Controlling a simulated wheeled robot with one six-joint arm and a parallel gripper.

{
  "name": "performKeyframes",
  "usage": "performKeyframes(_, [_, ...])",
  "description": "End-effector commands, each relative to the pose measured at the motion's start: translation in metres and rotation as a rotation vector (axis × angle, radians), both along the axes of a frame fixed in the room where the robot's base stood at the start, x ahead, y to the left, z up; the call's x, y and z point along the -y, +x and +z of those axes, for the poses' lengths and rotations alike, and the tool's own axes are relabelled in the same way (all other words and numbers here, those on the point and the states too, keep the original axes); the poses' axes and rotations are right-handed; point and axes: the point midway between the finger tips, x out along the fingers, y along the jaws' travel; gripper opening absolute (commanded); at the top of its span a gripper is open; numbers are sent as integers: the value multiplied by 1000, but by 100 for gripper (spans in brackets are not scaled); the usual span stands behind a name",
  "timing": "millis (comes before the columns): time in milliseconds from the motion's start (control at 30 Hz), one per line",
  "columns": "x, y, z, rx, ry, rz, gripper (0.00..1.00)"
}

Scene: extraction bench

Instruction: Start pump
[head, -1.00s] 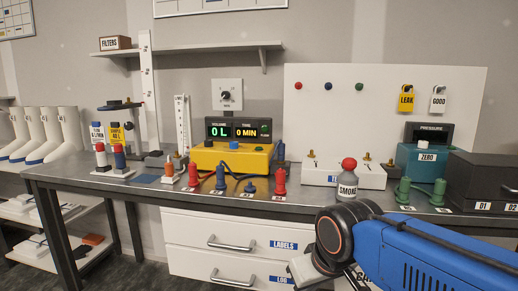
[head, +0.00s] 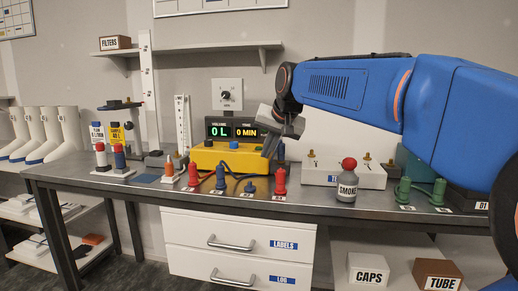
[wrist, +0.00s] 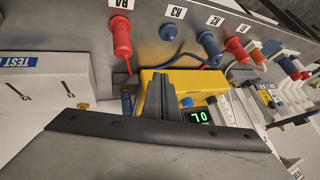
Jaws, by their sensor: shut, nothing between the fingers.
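The yellow pump box (head: 220,160) stands on the bench with a blue knob (head: 234,145) and a smaller pale knob on top. My gripper (head: 268,150) is shut and empty, pointing down at the pump's right end in the head view. It hides the display's right edge and the green button there. In the wrist view the shut fingers (wrist: 165,88) lie in front of the yellow box (wrist: 185,79), beside the blue knob (wrist: 186,102). I cannot tell whether they touch the box.
The white test block (head: 320,175) is right of the pump. A dial box (head: 227,95) is on the wall behind.

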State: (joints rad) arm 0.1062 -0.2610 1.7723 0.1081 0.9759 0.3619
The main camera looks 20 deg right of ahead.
Motion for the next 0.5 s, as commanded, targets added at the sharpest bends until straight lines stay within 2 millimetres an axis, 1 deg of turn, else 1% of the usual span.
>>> performKeyframes(33, [4,18,10,10,14,-18,0])
performKeyframes(300, [25,96,58,72,92,-112,0])
performKeyframes(400, [32,121,71,93,118,-141,0])
performKeyframes(500, [39,141,81,108,140,-165,0])
